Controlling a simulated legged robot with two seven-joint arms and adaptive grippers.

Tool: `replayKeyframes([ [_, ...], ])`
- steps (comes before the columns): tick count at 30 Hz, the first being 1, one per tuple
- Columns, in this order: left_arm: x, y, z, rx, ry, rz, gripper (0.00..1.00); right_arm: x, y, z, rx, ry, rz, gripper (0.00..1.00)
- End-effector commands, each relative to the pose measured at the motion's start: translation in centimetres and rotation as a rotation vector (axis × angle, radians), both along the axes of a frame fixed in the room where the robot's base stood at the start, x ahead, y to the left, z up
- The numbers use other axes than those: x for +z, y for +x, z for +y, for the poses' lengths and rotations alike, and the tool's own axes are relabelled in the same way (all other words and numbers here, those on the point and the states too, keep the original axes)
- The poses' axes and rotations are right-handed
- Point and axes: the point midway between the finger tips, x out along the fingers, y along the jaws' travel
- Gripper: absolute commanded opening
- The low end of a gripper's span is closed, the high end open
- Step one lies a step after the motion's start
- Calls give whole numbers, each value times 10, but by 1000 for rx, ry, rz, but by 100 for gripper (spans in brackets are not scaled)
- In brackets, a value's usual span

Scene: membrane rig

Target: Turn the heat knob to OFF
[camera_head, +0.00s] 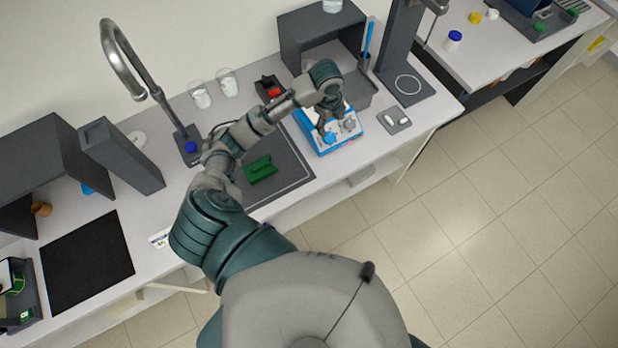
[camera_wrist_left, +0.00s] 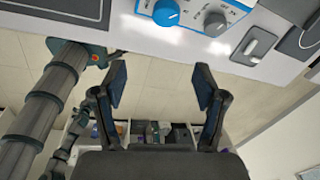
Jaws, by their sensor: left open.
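The blue and white device (camera_head: 318,143) stands at the counter's front edge, partly covered by my left gripper. It bears a blue knob (camera_head: 330,138) and a grey knob (camera_head: 349,125). In the left wrist view the blue knob (camera_wrist_left: 166,13) and grey knob (camera_wrist_left: 215,24) sit side by side on the white front panel at the top. The lettering is too small to read, so I cannot tell which is the heat knob. My left gripper (camera_head: 328,119) is above the device; its fingers (camera_wrist_left: 160,72) are spread and empty, apart from both knobs. My right gripper is not clearly seen.
A small grey tray with a white bar (camera_head: 396,121) lies right of the device. A grey open box (camera_head: 303,37) stands behind. A tall tap (camera_head: 125,60) rises at the left. Floor in front is clear.

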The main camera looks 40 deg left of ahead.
Motion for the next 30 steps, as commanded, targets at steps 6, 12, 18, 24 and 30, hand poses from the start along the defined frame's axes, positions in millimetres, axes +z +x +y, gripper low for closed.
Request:
replayKeyframes([
  [6,-40,-18,-26,120,-44,-10,72,-1,0,0,0,0,0,40],
  [12,-73,-39,-48,256,-92,-23,72,-2,0,0,0,-1,0,40],
  [18,-103,-64,-68,414,-146,-31,72,-2,0,0,0,-1,0,40],
  [24,-129,-95,-84,609,-203,-37,72,-3,0,0,0,0,1,40],
  [30,-151,-132,-94,842,-257,-41,72,-4,0,0,0,0,1,40],
])
